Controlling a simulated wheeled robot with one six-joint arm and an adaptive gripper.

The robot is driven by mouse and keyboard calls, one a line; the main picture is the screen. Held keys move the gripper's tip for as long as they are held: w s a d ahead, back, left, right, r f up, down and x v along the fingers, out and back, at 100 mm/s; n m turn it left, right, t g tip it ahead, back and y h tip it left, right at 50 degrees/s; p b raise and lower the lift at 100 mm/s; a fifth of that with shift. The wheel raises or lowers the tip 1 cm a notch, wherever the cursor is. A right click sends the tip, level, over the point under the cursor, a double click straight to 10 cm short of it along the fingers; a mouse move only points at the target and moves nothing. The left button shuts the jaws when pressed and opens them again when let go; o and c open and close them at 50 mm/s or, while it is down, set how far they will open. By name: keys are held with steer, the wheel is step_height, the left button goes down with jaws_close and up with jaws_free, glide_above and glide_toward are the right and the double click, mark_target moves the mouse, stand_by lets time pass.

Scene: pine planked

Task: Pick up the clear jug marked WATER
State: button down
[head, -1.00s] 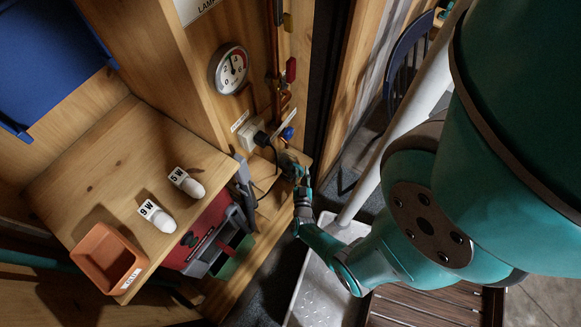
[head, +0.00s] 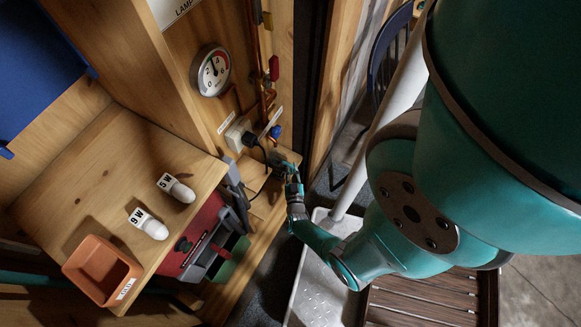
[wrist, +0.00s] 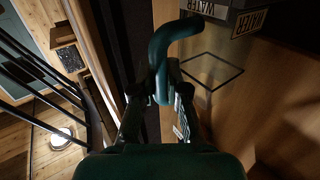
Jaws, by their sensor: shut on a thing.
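A curved dark teal handle (wrist: 172,40) reaches from that side down between my fingers. My gripper (wrist: 168,92) is shut on this handle, with one finger on each side. In the head view my gripper (head: 283,162) is small, beside the wall socket above the low wooden shelf. The jug cannot be made out clearly there.
A bench (head: 110,165) holds two white bulbs (head: 150,225) and an orange tray (head: 102,270). A red box (head: 195,240) stands under it. A gauge (head: 212,70) and socket (head: 240,135) are on the wall.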

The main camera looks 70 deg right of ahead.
mark_target(292, 166)
steer(key=shift+r, duration=1.5)
steer(key=v, duration=1.8)
steer(key=shift+r, duration=0.1)
